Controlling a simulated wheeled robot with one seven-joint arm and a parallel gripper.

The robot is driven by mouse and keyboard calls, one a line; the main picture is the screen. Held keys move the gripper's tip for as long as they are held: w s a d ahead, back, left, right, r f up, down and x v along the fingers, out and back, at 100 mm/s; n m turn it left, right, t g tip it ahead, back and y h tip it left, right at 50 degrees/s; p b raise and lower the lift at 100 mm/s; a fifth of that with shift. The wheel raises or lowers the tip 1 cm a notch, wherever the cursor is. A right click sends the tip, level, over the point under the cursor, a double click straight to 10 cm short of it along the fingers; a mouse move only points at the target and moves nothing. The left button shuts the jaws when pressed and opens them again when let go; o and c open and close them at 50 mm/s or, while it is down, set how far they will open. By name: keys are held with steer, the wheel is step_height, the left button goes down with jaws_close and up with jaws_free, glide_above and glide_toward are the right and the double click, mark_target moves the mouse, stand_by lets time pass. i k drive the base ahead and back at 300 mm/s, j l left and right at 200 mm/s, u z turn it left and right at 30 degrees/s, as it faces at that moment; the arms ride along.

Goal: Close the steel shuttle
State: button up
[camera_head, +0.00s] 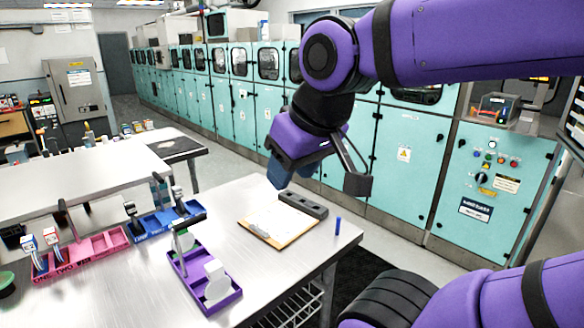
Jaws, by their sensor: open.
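My gripper (318,178) hangs above the right part of the steel table, its fingers spread apart and nothing clearly held between them. A dark grey metal block with round recesses (303,206) lies on the table below the gripper, at the upper right edge of a clipboard. It may be the steel shuttle, but I cannot tell for sure or see whether it is open. The gripper appears apart from it.
The clipboard (278,224) lies beside the block and a blue marker (337,226) stands to the right. A purple tray (232,297) with white parts, a pink tray (85,249) and a blue tray (150,228) sit further left. Teal cabinets (405,155) stand behind.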

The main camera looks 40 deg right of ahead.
mark_target(524, 126)
steer(key=z, duration=2.65)
steer(key=i+l+u, duration=0.15)
steer(key=i+l, duration=0.65)
steer(key=i+l+u, duration=0.15)
steer(key=i+l, duration=0.6)
steer(key=l, duration=0.2)
steer(key=i+l, duration=0.25)
steer(key=i, duration=0.2)
steer(key=i+l, duration=0.2)
steer(key=i, duration=0.3)
